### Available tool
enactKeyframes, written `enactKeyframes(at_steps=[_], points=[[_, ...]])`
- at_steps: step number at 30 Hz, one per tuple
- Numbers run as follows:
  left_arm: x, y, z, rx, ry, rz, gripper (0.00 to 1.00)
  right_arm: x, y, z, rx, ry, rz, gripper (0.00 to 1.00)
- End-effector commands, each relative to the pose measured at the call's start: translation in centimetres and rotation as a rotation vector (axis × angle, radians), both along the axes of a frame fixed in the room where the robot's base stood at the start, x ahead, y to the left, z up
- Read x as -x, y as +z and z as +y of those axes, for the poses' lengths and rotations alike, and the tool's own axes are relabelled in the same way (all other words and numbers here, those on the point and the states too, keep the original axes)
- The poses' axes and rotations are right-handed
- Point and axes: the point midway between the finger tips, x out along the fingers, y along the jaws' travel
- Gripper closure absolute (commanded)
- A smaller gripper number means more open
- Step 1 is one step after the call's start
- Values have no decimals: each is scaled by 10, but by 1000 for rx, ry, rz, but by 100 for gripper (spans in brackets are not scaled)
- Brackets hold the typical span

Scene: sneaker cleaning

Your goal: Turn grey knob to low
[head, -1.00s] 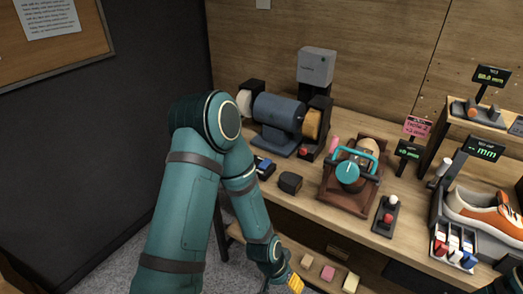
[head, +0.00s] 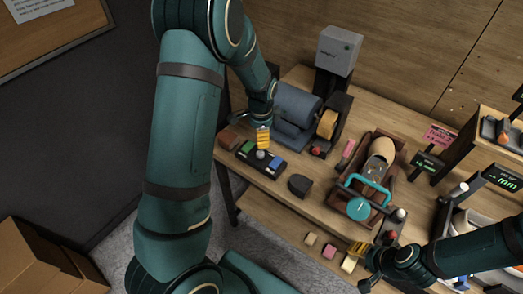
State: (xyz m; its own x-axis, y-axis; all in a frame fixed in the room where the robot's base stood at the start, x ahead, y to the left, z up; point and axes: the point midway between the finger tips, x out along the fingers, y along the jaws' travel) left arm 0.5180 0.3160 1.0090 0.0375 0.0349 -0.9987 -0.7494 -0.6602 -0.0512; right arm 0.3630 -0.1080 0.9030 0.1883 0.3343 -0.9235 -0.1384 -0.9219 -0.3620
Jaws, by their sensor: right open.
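A dark control box (head: 252,164) sits near the front left edge of the bench in the head view. It carries a green part, a blue part and a small grey knob (head: 261,155) between them. My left gripper (head: 263,146) points down right at the knob, its yellow fingertips close together and partly covering it. I cannot tell whether they grip it or only hover above it. The knob's setting is not readable. My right gripper (head: 357,252) is open near the front edge, low right, away from the box.
A blue grinder-like machine (head: 295,110) stands just behind the box. A dark rounded block (head: 300,185) lies to the right. A wooden fixture with a teal handle (head: 363,192) is further right. Small coloured blocks, including a pink one (head: 329,251), lie on a lower shelf.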

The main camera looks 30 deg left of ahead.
Motion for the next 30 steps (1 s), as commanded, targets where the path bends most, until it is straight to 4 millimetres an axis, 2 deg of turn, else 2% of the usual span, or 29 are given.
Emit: enactKeyframes(at_steps=[1,9,15,21,30], points=[[0,-12,1,0,0,4,39,0,-1,0,0,0,0,53],[-2,-65,2,1,1,4,39,0,-2,0,0,1,0,53],[-3,-94,3,1,1,1,39,0,-2,0,0,1,0,53],[-4,-107,4,1,2,-2,39,0,-2,1,0,1,0,53],[-4,-109,3,1,2,-2,39,0,-2,0,0,1,0,53]])
